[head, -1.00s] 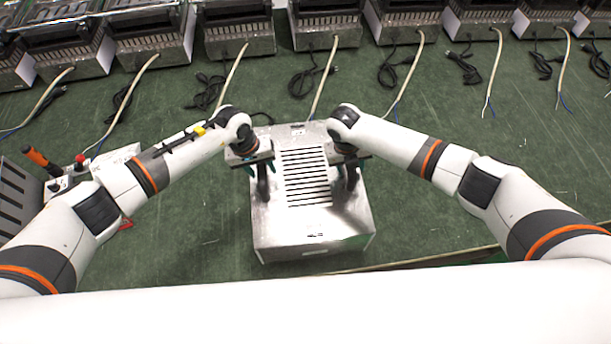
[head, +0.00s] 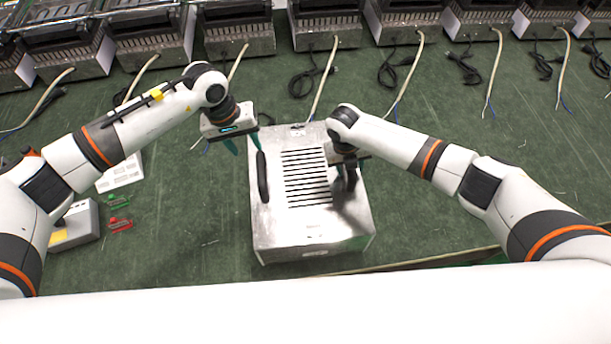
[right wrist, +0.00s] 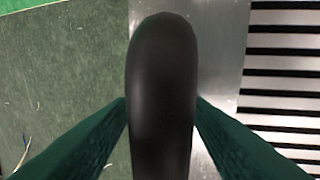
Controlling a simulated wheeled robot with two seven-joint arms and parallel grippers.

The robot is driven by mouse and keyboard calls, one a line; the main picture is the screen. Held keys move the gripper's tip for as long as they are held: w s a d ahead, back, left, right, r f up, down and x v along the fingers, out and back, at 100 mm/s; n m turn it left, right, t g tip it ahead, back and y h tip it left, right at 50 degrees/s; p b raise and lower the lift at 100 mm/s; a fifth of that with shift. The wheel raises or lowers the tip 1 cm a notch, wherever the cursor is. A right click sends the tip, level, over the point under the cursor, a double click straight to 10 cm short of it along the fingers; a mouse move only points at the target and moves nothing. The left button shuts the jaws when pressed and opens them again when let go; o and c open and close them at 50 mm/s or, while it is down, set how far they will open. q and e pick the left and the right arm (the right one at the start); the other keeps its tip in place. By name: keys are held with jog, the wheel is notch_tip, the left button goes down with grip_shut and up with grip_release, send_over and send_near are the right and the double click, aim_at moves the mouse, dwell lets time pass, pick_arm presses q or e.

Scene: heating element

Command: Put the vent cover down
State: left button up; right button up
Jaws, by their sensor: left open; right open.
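The vent cover (head: 318,222) is a silver metal box-shaped cover with a row of dark slots and two black handles, resting on the green table. My left gripper (head: 246,148) is open and empty, above and left of the cover's left black handle (head: 262,178). My right gripper (head: 347,178) is at the right black handle (right wrist: 162,90). In the right wrist view its two green fingers (right wrist: 160,115) stand open on either side of that handle. The cover's slotted top (right wrist: 285,80) also shows there. The right handle is mostly hidden in the head view.
A row of metal heater units (head: 325,25) with pale cables and black plugs lines the back of the table. A grey box (head: 75,228), a white box (head: 120,175) and red and green clips (head: 119,223) lie at the left. Green table (head: 480,150) is clear at the right.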

notch_tip(320, 180, up, 12)
jog(key=a, duration=0.2)
jog(key=shift+a+f, duration=0.15)
jog(key=shift+f, duration=0.1)
jog(key=shift+s+f, duration=0.1)
jog(key=shift+s, duration=0.05)
